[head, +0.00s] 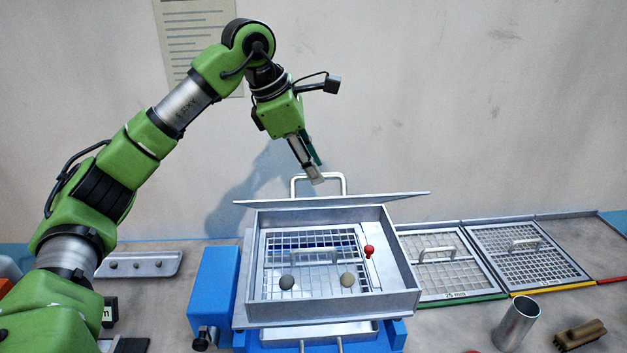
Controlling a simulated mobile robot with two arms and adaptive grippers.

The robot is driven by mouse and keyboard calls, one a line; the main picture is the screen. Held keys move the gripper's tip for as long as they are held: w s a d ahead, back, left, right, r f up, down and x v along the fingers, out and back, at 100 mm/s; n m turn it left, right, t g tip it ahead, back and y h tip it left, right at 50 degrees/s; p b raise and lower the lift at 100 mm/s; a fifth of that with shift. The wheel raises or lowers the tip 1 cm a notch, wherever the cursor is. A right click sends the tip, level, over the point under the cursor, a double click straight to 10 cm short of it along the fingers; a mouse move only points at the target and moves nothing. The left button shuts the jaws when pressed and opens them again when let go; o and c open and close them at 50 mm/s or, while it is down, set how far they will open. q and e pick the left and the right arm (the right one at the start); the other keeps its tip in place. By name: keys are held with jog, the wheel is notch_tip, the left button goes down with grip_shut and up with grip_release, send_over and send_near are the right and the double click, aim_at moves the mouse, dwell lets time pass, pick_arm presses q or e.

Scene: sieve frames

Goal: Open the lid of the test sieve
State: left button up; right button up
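The test sieve (408,295) is an open square metal frame on a blue stand. Its wire mesh shows inside, with two round stones and a small red-topped pin. The grey lid (385,197) is off the frame's opening, raised above its back part and seen nearly edge-on, its right end a little higher. The lid's bar handle (344,184) stands up from its top. My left gripper (314,177) points down, with its fingertips at the left part of this handle, and appears shut on it. The far finger is partly hidden. My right gripper is out of view.
Two mesh screens with handles (443,272) (530,262) lie to the right, one with a green edge. A metal cup (516,322) and a brown brush (578,338) are at front right. A shallow tray (140,265) with small stones lies left. A wall stands behind.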

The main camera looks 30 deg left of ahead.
pick_arm(q)
jog(key=shift+s+f, duration=0.1)
jog(key=shift+f, duration=0.05)
jog(key=shift+f, duration=0.1)
jog(key=shift+w+a+r+p, duration=0.3)
jog(key=shift+a+r+p, duration=0.1)
jog(key=shift+r+p, duration=0.35)
jog(key=w+a+r+p, duration=0.2)
jog(key=a+r+p, duration=0.4)
jog(key=r, duration=0.5)
jog(key=shift+a+r, duration=0.3)
jog(key=shift+a, duration=0.65)
dwell(0.5)
